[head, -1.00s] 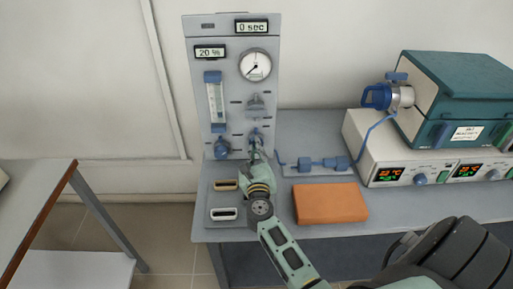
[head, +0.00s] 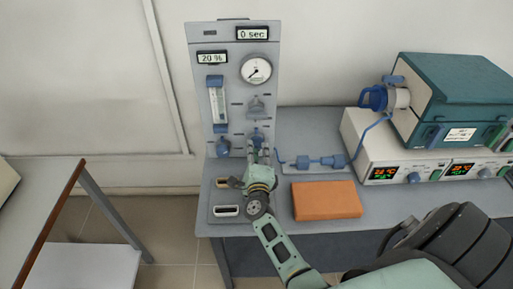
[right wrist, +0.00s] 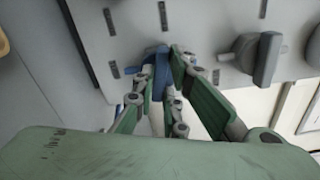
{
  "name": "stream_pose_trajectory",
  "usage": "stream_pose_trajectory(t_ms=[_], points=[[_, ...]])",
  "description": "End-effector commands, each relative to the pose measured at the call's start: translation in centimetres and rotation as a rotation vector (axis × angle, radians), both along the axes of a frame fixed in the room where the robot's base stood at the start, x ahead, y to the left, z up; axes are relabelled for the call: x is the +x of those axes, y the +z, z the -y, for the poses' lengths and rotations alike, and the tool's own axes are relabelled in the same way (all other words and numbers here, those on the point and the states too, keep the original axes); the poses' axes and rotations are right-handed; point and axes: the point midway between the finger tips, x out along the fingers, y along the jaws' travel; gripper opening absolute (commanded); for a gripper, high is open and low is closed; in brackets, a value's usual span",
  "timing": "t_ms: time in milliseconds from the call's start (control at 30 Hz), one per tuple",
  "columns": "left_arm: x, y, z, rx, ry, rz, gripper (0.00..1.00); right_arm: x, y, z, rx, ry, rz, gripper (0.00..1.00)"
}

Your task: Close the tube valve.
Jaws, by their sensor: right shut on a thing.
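A grey control panel (head: 235,40) stands upright on the bench against the wall. A blue valve handle (head: 257,134) is low on its right side; in the right wrist view the blue handle (right wrist: 160,72) sits between my fingers. My right gripper (head: 259,154) is shut on this handle, reaching it from the front, and it also shows in the right wrist view (right wrist: 167,80). The fingers partly hide the handle, so its exact angle is hard to tell. A blue tube (head: 374,133) runs from small blue fittings to the furnace. My left gripper is not in view.
A brown block (head: 326,200) lies on the bench, right of my arm. A teal furnace (head: 465,75) stands at the right. A second table (head: 40,200) is at the left.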

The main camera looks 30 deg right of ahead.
Motion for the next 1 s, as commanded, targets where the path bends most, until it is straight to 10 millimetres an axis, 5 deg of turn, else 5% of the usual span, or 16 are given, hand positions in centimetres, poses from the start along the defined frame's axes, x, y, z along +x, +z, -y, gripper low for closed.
stream_pose_trajectory(t_ms=[400, 1000], points=[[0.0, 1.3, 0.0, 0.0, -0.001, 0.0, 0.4, 0.0, -0.2, -0.1, -0.202, 0.002, -0.128, 0.0], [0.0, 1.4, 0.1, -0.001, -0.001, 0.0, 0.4, -0.1, -0.3, -0.1, -0.249, 0.002, -0.157, 0.0]])
